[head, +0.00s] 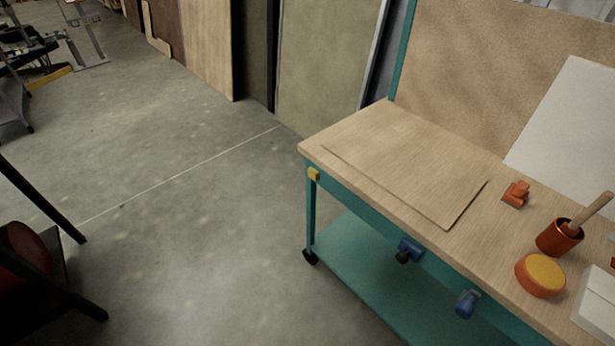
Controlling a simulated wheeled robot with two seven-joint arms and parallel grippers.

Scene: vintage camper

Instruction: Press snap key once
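I cannot make out a snap key in the head view. A small orange object (516,193) sits on the workbench top; its details are too small to tell. A round orange piece with a yellow top (541,272) lies near the bench's front edge at the right. A white object (596,308) is cut off by the right picture edge, and any keys on it are not visible. Neither of my grippers is in view.
The workbench (380,135) has a teal frame and a thin board on top. An orange cup (558,238) holds a wooden stick. Blue fittings (467,304) stick out from the front. Open concrete floor (200,215) lies left of the bench.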

